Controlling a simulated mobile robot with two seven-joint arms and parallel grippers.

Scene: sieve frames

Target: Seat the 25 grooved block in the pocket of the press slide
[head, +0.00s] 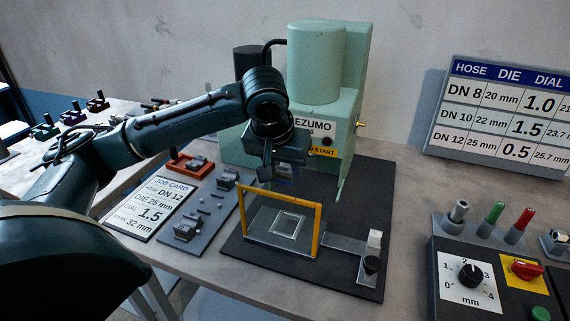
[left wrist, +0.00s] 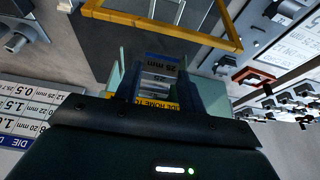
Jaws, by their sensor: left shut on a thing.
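My left gripper (head: 283,182) hangs in front of the green press (head: 315,95), above and behind the yellow guard frame (head: 241,205). In the head view the block is mostly hidden by the gripper. The press slide (head: 262,222) is a grey metal plate low behind the guard frame. Its square pocket (head: 287,225) has a light rim and looks empty. The block is in the air, apart from the pocket. My right gripper is not in view.
A job card (head: 152,208) reading "DIE 25 mm" and a grey tray (head: 208,212) with small metal parts lie left of the press's dark mat (head: 362,180). A control box (head: 490,270) is further right.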

